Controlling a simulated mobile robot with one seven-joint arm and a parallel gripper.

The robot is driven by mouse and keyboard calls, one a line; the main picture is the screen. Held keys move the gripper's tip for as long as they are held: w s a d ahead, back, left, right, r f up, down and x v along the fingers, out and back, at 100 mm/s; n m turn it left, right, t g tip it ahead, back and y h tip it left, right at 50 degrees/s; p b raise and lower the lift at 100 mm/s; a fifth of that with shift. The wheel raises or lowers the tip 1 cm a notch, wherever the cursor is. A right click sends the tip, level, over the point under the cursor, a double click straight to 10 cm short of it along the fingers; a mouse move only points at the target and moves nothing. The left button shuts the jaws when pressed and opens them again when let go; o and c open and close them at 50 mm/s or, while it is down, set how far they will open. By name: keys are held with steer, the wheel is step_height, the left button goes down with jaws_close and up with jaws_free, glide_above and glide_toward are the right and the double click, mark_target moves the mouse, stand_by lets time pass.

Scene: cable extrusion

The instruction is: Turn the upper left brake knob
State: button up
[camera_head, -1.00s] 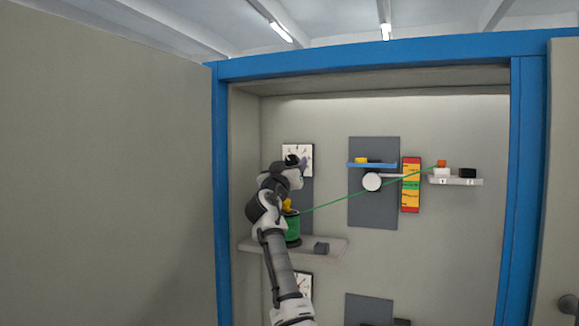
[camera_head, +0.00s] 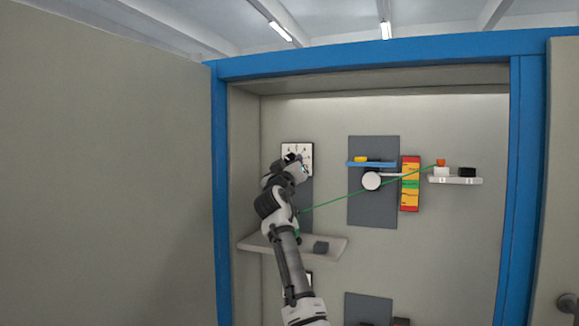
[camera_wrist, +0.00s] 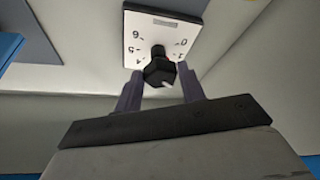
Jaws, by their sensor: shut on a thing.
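The upper left brake knob (camera_wrist: 159,72) is black with a white mark on its front. It sits on a white dial plate (camera_wrist: 143,43) with numbers around it. In the head view the dial plate (camera_head: 297,148) is at the upper left of the cabinet; my arm hides the knob there. My gripper (camera_wrist: 160,70) is shut on the knob, with one finger on each side of it. In the head view my gripper (camera_head: 303,170) is in front of the dial's lower part.
A green cable (camera_head: 365,190) runs from behind my arm past a white wheel (camera_head: 371,181) and a red-yellow-green scale (camera_head: 410,184) to an orange piece (camera_head: 441,162). A lower panel (camera_head: 368,308) stands below.

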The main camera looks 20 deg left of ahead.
steer(key=shift+d+r+n+g+y, duration=0.1)
steer(key=shift+n+g+y, duration=0.4)
steer(key=shift+n, duration=1)
steer(key=shift+d+n+g+y, duration=0.1)
steer(key=shift+n+g+y, duration=0.2)
steer(key=shift+n+y, duration=0.8)
steer(key=shift+n, duration=0.6)
steer(key=o, duration=1)
steer(key=shift+c, duration=0.2)
steer(key=b+v, duration=0.7)
steer(key=v, duration=0.7)
steer(key=shift+r+b, duration=0.25)
steer(key=shift+b, duration=0.1)
